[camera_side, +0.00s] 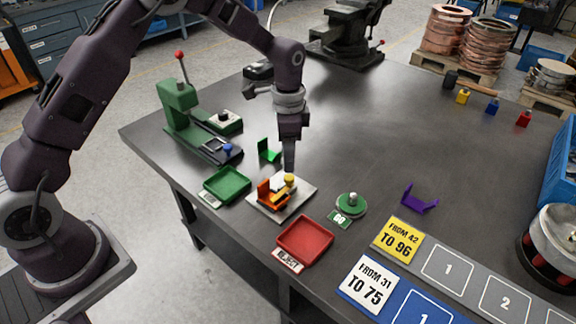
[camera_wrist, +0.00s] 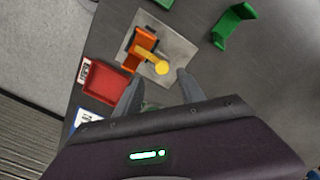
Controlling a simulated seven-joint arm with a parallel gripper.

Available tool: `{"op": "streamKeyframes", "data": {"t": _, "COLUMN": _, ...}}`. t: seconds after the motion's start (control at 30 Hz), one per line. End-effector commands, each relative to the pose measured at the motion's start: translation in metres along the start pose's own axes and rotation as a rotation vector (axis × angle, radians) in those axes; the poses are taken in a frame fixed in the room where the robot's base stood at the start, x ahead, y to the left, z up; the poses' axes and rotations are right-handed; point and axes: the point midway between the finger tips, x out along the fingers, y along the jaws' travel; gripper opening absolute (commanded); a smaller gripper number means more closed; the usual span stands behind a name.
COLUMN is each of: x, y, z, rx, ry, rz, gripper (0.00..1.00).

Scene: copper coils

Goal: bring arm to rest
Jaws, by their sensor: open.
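My gripper (camera_side: 289,165) points down over the near left part of the dark table, just behind a pale square plate (camera_side: 299,207). In the wrist view its two fingers (camera_wrist: 158,86) stand apart with nothing between them. An orange bracket (camera_side: 268,193) with a yellow round-topped piece (camera_side: 290,179) sits on the plate. They also show in the wrist view as the orange bracket (camera_wrist: 143,40) and the yellow piece (camera_wrist: 161,68), beyond the fingertips. The fingers look apart from both; the exact gap in height is unclear.
A green press (camera_side: 179,103) and green bracket (camera_side: 268,152) stand behind the plate. A green tray (camera_side: 227,184), red tray (camera_side: 305,240), green round piece (camera_side: 351,204) and purple bracket (camera_side: 419,199) lie around. A vise (camera_side: 345,35) stands at the back. The table's middle right is clear.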

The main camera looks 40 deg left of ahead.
Motion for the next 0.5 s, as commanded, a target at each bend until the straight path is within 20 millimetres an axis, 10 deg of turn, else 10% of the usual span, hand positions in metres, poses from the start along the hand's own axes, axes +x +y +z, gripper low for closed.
{"op": "streamKeyframes", "data": {"t": 0.33, "x": -0.009, "y": 0.001, "z": 0.001, "rx": -0.005, "ry": 0.003, "rz": -0.003, "gripper": 0.47}}
{"op": "streamKeyframes", "data": {"t": 0.5, "x": -0.094, "y": 0.021, "z": 0.027, "rx": -0.127, "ry": 0.066, "rz": -0.072, "gripper": 0.47}}
